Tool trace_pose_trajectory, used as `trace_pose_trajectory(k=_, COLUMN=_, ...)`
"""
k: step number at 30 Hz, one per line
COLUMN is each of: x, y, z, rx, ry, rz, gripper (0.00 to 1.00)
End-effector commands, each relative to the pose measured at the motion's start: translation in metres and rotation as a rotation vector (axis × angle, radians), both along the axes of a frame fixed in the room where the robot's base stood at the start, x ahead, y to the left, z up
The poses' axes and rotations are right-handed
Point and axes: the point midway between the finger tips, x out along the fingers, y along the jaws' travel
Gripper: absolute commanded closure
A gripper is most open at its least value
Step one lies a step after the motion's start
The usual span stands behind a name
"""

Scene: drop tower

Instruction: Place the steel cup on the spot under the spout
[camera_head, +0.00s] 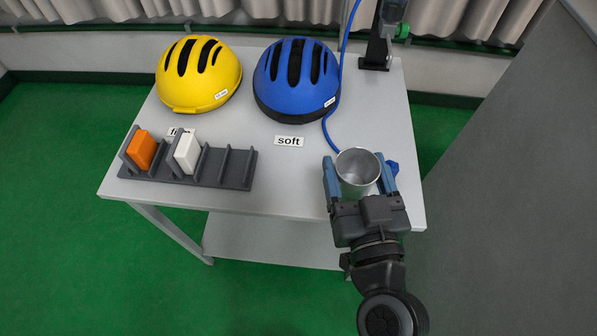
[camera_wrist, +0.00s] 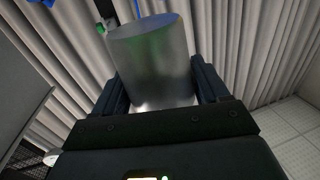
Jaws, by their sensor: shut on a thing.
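The steel cup (camera_head: 357,166) is upright between the two blue fingers of my gripper (camera_head: 360,180), over the front right part of the table. The gripper is shut on the cup's sides. In the wrist view the cup (camera_wrist: 152,62) fills the middle between the fingers (camera_wrist: 160,88). A dark stand with a green knob (camera_head: 402,31) is at the back right of the table, and its top is cut off by the picture edge. I cannot make out the spout or the spot under it clearly. Whether the cup's base touches the table is hidden.
The grey table (camera_head: 290,180) holds a yellow helmet (camera_head: 198,74), a blue helmet (camera_head: 297,80) and a dark rack (camera_head: 236,170) with an orange block (camera_head: 141,150) and a white block (camera_head: 187,153). A blue cable (camera_head: 343,60) runs down toward the cup. A grey panel (camera_head: 510,180) stands at the right.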

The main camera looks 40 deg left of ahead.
Motion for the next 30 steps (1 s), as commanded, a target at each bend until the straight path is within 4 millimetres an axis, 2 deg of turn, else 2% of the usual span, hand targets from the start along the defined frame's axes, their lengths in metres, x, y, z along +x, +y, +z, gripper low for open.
trace_pose_trajectory(k=4, x=0.0, y=0.002, z=-0.001, rx=0.0, ry=0.0, rz=0.0, gripper=0.58)
trace_pose_trajectory(k=7, x=0.002, y=0.012, z=-0.005, rx=0.001, ry=0.001, rz=0.001, gripper=0.58)
trace_pose_trajectory(k=21, x=0.009, y=0.102, z=-0.062, rx=-0.001, ry=-0.001, rz=0.003, gripper=0.58)
trace_pose_trajectory(k=25, x=0.011, y=0.114, z=-0.069, rx=0.0, ry=-0.001, rz=0.0, gripper=0.58)
trace_pose_trajectory(k=30, x=0.011, y=0.117, z=-0.076, rx=0.0, ry=0.0, rz=-0.001, gripper=0.58)
